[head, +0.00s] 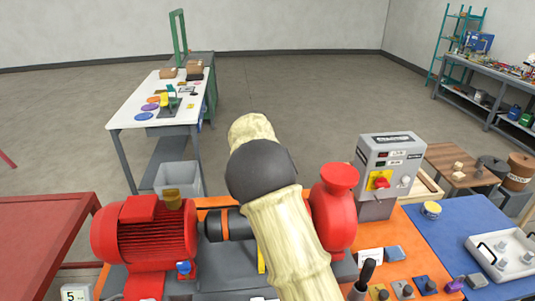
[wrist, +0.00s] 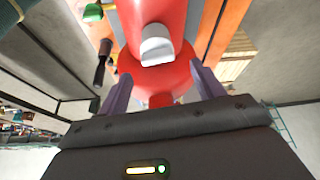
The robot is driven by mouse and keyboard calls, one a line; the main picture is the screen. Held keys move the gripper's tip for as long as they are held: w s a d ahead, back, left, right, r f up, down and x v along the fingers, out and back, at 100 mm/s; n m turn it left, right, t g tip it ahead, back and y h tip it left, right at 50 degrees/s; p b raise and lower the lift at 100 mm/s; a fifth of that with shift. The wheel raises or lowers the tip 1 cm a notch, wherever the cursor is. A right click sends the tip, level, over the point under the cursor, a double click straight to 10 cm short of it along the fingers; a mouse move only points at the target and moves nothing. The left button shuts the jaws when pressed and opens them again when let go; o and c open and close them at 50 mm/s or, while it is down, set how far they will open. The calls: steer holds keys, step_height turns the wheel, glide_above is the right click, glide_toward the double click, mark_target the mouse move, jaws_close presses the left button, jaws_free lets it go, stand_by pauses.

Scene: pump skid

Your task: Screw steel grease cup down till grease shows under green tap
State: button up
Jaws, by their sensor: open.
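In the wrist view, my gripper (wrist: 158,74) is open, with its two purple-grey fingers spread. A pale grey, rounded cap (wrist: 157,45), which looks like the steel grease cup, sits on the red pump body (wrist: 160,78). It lies just beyond the fingertips and roughly between them, with nothing gripped. A small green part (wrist: 93,12) shows at the upper left; I cannot tell whether it is the green tap. No grease can be made out. In the head view, my arm hides the gripper, the cup and part of the red pump (head: 338,205).
A red motor (head: 150,237) stands left of the pump. A grey control box (head: 388,165) with a red switch stands to the right. A dark upright handle (head: 363,278) is near the front; small knobbed blocks (head: 403,289) sit beside it. A blue mat (head: 440,235) lies farther right.

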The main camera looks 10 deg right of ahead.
steer(key=b+v, duration=0.1)
steer(key=v, duration=1.2)
steer(key=shift+r, duration=0.25)
steer(key=shift+c, duration=0.5)
steer(key=c, duration=0.3)
steer(key=shift+s+d+f, duration=0.1)
steer(key=shift+d+f, duration=0.15)
steer(key=shift+d, duration=0.05)
steer(key=c, duration=0.3)
steer(key=s+d+f+n+y, duration=0.2)
steer(key=s+d+f+n, duration=0.1)
steer(key=d+f+n, duration=0.15)
steer(key=s+d+f+n, duration=0.1)
steer(key=s+f+n, duration=0.2)
steer(key=s, duration=0.5)
steer(key=s+f+n+t+y, duration=0.1)
steer(key=s+f+n, duration=0.3)
steer(key=s, duration=0.5)
steer(key=s+d+f+n+y, duration=0.1)
steer(key=s+f+n, duration=0.3)
steer(key=s+f, duration=0.2)
steer(key=shift+s+d+f+n+t, duration=0.15)
steer(key=shift+s+d+t, duration=0.05)
steer(key=shift+s, duration=0.45)
steer(key=shift+s+d+f+n+t, duration=0.1)
steer(key=shift+s+d+t, duration=0.1)
steer(key=shift+s, duration=0.4)
